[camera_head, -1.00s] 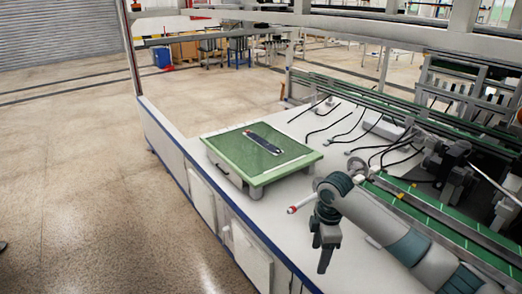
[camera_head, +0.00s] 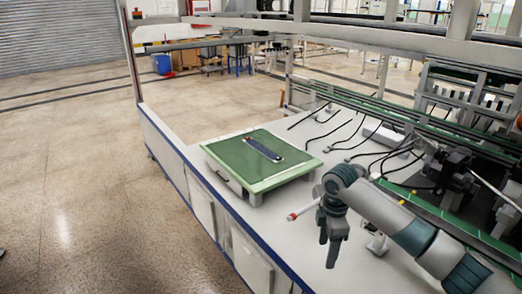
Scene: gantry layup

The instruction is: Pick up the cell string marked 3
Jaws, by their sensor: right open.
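A dark strip with pale ends (camera_head: 263,149), which looks like a cell string, lies flat on a green-topped tray (camera_head: 228,157) on the white bench. Any number on it is too small to read. My right gripper (camera_head: 331,262) hangs pointing down over the bench, to the right of and nearer than the tray. It is open, apart from the strip, and nothing shows between its fingers. My left gripper is not in view.
A small red-tipped rod (camera_head: 298,214) sticks out beside my right gripper. Black cables (camera_head: 345,138) and green conveyor rails (camera_head: 375,101) lie behind and to the right.

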